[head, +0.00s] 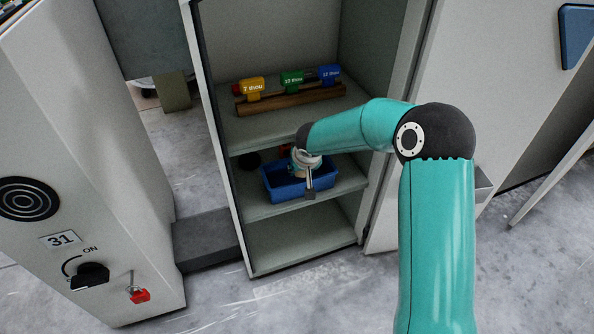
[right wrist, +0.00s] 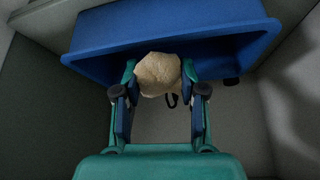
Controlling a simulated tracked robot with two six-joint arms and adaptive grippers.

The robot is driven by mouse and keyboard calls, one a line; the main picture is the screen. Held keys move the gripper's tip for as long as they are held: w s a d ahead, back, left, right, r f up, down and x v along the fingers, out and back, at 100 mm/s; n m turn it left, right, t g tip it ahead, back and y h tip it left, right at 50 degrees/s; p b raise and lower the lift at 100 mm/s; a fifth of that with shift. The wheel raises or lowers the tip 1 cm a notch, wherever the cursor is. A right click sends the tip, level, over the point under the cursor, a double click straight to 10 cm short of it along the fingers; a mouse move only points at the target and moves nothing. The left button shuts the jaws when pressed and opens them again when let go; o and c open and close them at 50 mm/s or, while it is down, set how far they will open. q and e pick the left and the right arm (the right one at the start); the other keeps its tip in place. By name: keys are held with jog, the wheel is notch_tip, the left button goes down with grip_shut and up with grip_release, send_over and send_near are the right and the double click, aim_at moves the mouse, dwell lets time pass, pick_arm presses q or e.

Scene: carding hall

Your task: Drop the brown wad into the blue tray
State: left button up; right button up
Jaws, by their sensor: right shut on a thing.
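The blue tray (head: 276,193) sits on the middle shelf of an open cabinet. It also shows in the right wrist view (right wrist: 100,42), across the top. The wad (right wrist: 158,74), pale brown and lumpy, is between the fingertips of my right gripper (right wrist: 160,80), which is shut on it. In the right wrist view the wad overlaps the tray's wall. In the head view my right gripper (head: 304,172) reaches in from the right and is at the tray, covering part of it. The wad's height over the tray is hard to tell. My left gripper is not in view.
A wooden rack (head: 292,99) with yellow, green and blue labelled blocks stands on the shelf above. A dark round thing (head: 250,160) is left of the tray. The bottom shelf (head: 300,241) is bare. A machine panel (head: 85,250) with a black knob stands at left.

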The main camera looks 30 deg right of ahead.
jog(key=o, duration=0.8)
jog(key=shift+r, duration=0.15)
jog(key=shift+r+p, duration=0.15)
jog(key=shift+p, duration=0.25)
jog(key=shift+r+p, duration=0.75)
jog(key=shift+p, duration=0.25)
jog(key=s+a+b, duration=0.4)
jog(key=s+a, duration=0.1)
jog(key=s, duration=0.5)
jog(key=s+a+f+n+g+y, duration=0.1)
jog(key=s+a+f+g+y, duration=0.1)
jog(key=s+a+f, duration=0.7)
jog(key=s+a+f+n+g+y, duration=0.2)
jog(key=s+a+f+y, duration=0.2)
jog(key=s+a+f, duration=0.5)
notch_tip(320, 180, down, 7)
jog(key=shift+s+a+g+y, duration=0.3)
jog(key=shift+a+g, duration=0.1)
jog(key=shift+a, duration=0.85)
